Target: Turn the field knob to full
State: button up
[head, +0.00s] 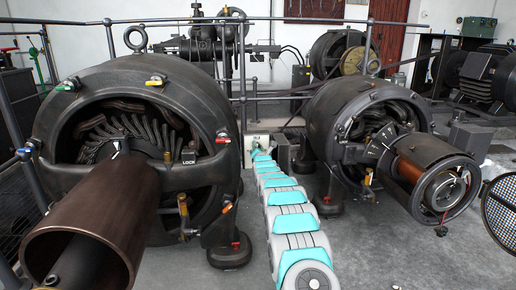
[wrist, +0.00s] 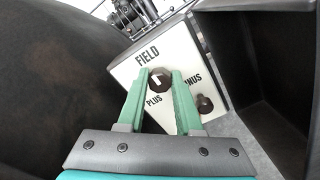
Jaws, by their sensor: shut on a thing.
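The field knob (wrist: 159,81) is a round dark knob with a white mark on its face, on a pale sloping panel (wrist: 197,60) lettered FIELD, PLUS and, partly hidden, MINUS. The mark sits near the knob's upper middle; its exact heading is hard to tell. My gripper (wrist: 160,77) has its green fingers on either side of the knob, shut on it. In the head view my teal and white arm reaches between two dynamos to the panel (head: 252,139), and there the knob and fingers are hidden or too small to make out.
A second small dark knob (wrist: 205,103) sits right of my right finger on the panel. A large dark dynamo (head: 95,85) stands close left of my arm, and another dynamo (head: 335,105) stands to the right. Grey railings (head: 310,20) run behind. Bare floor shows front right.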

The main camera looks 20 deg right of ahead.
grip_shut()
jog(key=shift+m, duration=0.3)
jog(key=m, duration=0.6)
jog(key=m+p, duration=0.1)
jog(key=m, duration=0.5)
jog(key=shift+d+f+m, duration=0.15)
jog(key=shift+m, duration=0.15)
jog(key=shift+a+f+m+p, duration=0.15)
jog(key=shift+m+p, duration=0.7)
jog(key=shift+m, duration=4.8)
jog(key=shift+a+m+p, duration=0.1)
jog(key=shift+m+p, duration=0.75)
jog(key=shift+m, duration=4.8)
